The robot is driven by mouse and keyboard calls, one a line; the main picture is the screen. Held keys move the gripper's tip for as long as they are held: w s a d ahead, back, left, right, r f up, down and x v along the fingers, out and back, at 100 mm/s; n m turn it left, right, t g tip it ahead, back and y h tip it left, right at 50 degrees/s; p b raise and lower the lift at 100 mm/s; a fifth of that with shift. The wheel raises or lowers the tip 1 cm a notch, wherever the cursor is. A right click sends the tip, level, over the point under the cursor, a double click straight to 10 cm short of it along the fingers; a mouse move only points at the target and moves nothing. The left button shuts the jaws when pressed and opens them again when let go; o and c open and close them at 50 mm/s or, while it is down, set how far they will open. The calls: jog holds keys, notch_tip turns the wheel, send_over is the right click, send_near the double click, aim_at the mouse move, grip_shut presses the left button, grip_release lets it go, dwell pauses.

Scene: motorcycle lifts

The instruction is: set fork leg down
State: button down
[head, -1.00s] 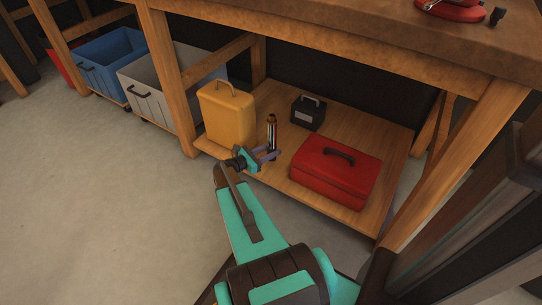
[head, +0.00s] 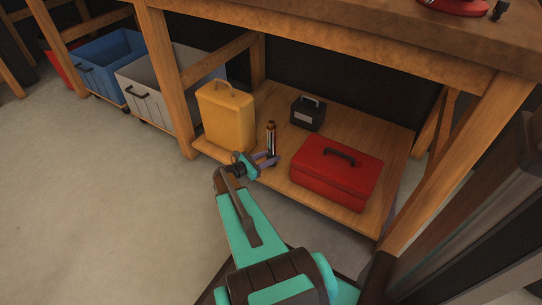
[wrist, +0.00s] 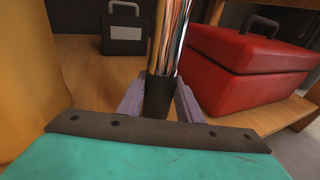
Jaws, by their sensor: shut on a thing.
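The fork leg (head: 271,138) stands upright, a slim shiny tube with a dark lower end, over the low wooden shelf (head: 315,191). In the wrist view the fork leg (wrist: 170,45) rises between the two purple fingers of my gripper (wrist: 160,100). My gripper (head: 264,160) is shut on its dark lower part. The foot of the fork leg is hidden behind my gripper, so I cannot tell whether it touches the shelf.
A yellow canister (head: 226,117) stands close on the left. A red toolbox (head: 334,172) is on the right, and a small black case (head: 307,113) is behind. The workbench top (head: 330,40) overhangs the shelf. Bare shelf shows between these things.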

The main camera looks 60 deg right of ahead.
jog(key=shift+r, duration=0.1)
jog(key=c, duration=1.3)
grip_release()
jog(key=shift+o, duration=0.2)
jog(key=shift+p+v, duration=0.3)
jog(key=shift+v, duration=0.5)
jog(key=p+v, duration=0.3)
jog(key=v, duration=0.7)
jog(key=shift+a, duration=0.15)
